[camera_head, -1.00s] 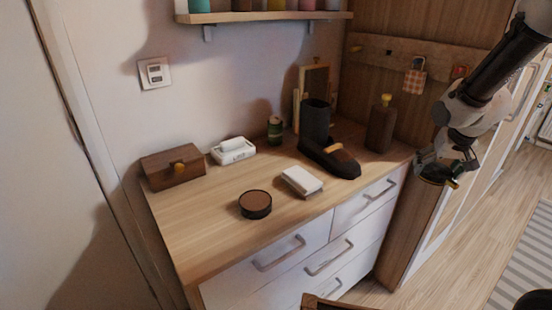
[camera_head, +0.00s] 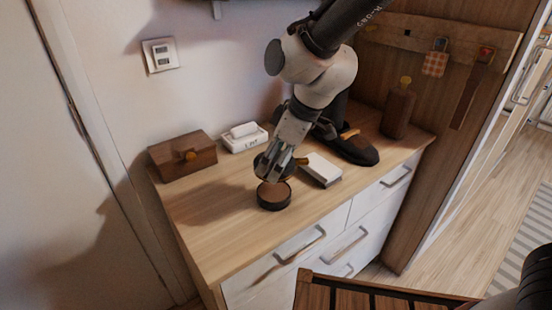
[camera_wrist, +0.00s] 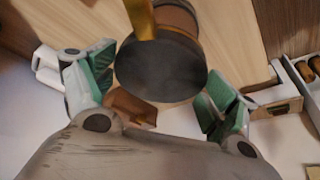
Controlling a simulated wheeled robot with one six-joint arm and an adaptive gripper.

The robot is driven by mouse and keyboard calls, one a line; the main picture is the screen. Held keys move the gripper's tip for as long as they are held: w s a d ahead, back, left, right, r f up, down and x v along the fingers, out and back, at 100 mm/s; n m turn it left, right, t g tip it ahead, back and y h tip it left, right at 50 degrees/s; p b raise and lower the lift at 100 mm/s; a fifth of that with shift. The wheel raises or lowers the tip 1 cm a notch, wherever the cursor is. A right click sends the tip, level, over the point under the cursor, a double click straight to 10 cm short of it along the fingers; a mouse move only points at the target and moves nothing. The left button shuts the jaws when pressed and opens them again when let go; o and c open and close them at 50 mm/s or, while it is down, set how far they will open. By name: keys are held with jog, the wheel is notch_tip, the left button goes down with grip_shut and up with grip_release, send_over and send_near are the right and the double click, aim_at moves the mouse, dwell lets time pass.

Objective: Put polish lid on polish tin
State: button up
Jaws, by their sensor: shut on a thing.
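The polish tin (camera_head: 274,198), a low dark round tin with a brown top, stands on the wooden dresser top. It also shows partly, behind the lid, in the wrist view (camera_wrist: 180,18). The polish lid (camera_wrist: 160,70) is a dark round disc between the green-padded fingers of my gripper (camera_wrist: 157,82). A gold-coloured piece crosses its edge. In the head view my gripper (camera_head: 273,164) is just above the tin. Whether lid and tin touch cannot be told.
A white block (camera_head: 322,170) lies right of the tin. A wooden box (camera_head: 184,157), a white box (camera_head: 245,138) and a brown bottle (camera_head: 398,112) stand around. The dresser's front left (camera_head: 205,230) is clear.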

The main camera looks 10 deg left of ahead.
aim_at(272, 191)
jog(key=shift+s+a+f, duration=0.1)
jog(key=shift+s+a, duration=0.05)
jog(key=shift+s, duration=0.05)
jog(key=shift+f, duration=2.85)
jog(key=shift+f, duration=0.85)
dwell(0.3)
jog(key=o, duration=0.8)
